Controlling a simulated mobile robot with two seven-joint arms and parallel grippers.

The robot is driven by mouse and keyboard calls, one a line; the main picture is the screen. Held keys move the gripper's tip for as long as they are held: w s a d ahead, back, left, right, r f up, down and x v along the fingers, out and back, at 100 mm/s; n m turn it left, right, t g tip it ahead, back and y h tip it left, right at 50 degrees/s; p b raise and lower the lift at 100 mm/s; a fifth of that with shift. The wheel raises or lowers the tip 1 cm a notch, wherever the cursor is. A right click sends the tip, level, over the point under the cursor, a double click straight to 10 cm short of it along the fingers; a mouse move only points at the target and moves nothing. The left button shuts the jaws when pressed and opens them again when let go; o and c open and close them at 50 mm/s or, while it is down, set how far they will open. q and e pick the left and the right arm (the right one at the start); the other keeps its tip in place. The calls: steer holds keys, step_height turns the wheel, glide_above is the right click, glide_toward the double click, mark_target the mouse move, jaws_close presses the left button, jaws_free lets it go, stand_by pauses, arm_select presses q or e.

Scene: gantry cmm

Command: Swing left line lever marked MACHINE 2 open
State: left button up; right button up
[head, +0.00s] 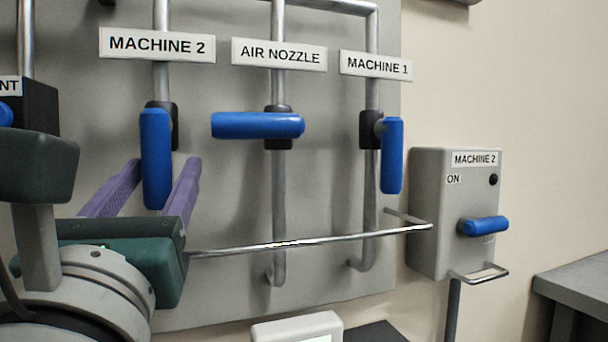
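The MACHINE 2 lever (156,160) is a blue handle on a black valve body on the left-middle pipe, below the MACHINE 2 sign (157,45). It hangs straight down, in line with its pipe. My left gripper (164,170) has two purple fingers, spread apart, reaching up from the lower left. One finger is on each side of the lever's lower part. A small gap shows at the right finger; contact at the left finger cannot be told. My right gripper is not in view.
A thin metal bar (310,241) crosses in front of the pipes, right of my gripper. The AIR NOZZLE lever (258,125) lies crosswise; the MACHINE 1 lever (392,156) hangs down. A grey box (432,220) with a blue handle, also labelled MACHINE 2, stands at right.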

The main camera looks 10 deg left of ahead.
arm_select(q)
steer(key=shift+o, duration=0.4)
steer(key=shift+s+d+f+b, duration=0.15)
steer(key=shift+s+f+b, duration=0.15)
steer(key=shift+s, duration=0.1)
steer(key=b+v, duration=0.3)
steer(key=v, duration=0.6)
steer(key=shift+r, duration=0.1)
